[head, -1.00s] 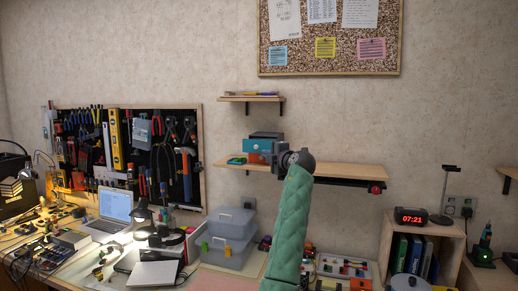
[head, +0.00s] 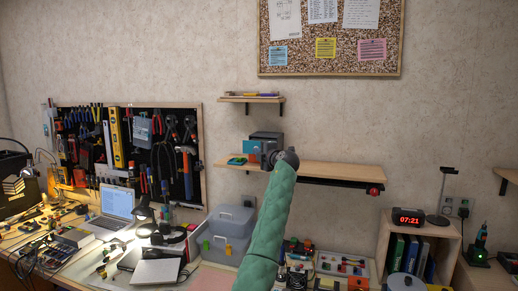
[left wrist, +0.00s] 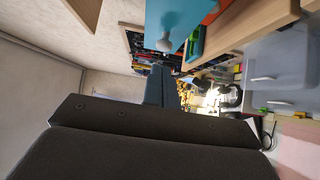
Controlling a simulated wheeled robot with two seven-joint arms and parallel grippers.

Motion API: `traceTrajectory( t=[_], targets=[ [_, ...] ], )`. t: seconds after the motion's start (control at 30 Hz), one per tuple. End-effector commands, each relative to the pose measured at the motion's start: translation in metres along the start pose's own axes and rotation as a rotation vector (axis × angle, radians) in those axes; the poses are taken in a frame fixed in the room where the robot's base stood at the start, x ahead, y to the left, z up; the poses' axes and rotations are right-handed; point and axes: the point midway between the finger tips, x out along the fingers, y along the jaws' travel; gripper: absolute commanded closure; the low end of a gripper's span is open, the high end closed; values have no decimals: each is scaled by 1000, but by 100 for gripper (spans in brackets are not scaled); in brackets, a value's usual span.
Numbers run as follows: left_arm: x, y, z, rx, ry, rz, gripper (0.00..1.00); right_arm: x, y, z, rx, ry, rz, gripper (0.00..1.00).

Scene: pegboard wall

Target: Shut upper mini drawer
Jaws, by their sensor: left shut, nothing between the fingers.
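The mini drawer unit (head: 266,135) stands on the wooden wall shelf, with a grey body. Its blue upper drawer (head: 252,147) appears to stand out from the body; how far is hard to tell. In the left wrist view the blue front (left wrist: 172,14) with its pale round knob (left wrist: 164,43) is at the top, beside an orange front (left wrist: 216,10). My left gripper (head: 268,152) is shut and empty. It is in front of the unit in the head view, hiding its lower right part; contact cannot be told. My right gripper is out of view.
A green item (head: 236,161) lies on the shelf (head: 330,171) left of the unit. A smaller shelf (head: 250,99) hangs above. The shelf is clear to the right. Grey bins (head: 230,222) and a cluttered bench are below.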

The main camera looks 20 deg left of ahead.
Motion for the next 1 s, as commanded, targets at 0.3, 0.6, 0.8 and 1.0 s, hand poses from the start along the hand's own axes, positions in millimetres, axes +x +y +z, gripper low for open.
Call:
traceTrajectory(
  t=[0.3,0.6,0.8,1.0],
  targets=[
    [13,2,13,1,0,2,100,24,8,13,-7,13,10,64],
    [14,0,15,0,0,1,100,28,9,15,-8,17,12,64],
    [14,0,15,0,0,1,100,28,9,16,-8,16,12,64],
    [14,-3,15,-1,0,1,100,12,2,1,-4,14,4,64]
  ],
)
